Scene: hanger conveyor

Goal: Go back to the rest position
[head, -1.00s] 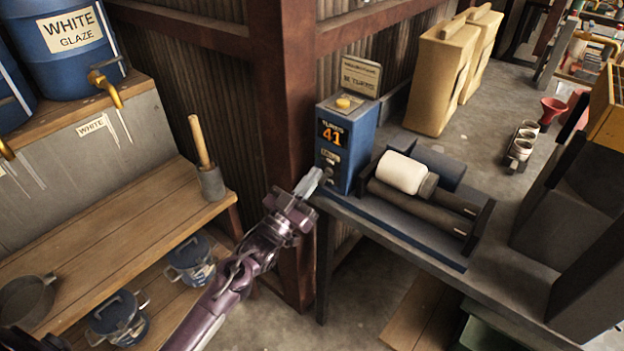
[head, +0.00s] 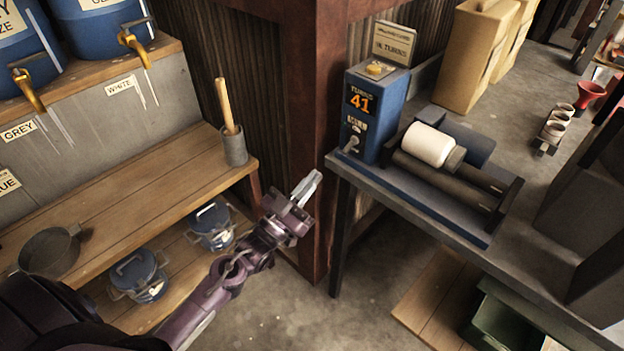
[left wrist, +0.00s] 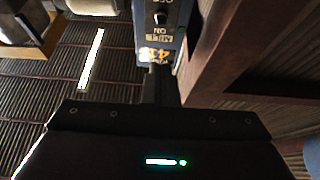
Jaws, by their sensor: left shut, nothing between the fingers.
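My left gripper (head: 306,188) is shut and empty in the head view. It is in front of the rusty corner post, left of the grey bench's near left corner, and apart from the blue box. The blue control box (head: 374,112), marked 41 with a yellow button on top, stands on that bench. The box also shows upside down in the left wrist view (left wrist: 160,25), beyond my dark gripper body. My right gripper is in neither view.
The grey bench (head: 405,206) carries rollers with a white cylinder (head: 428,145). The rusty post (head: 318,90) stands close behind my gripper. A wooden shelf (head: 120,185) at left holds a cup with a wooden handle (head: 233,145); lidded blue pots (head: 140,273) sit below. Floor between is clear.

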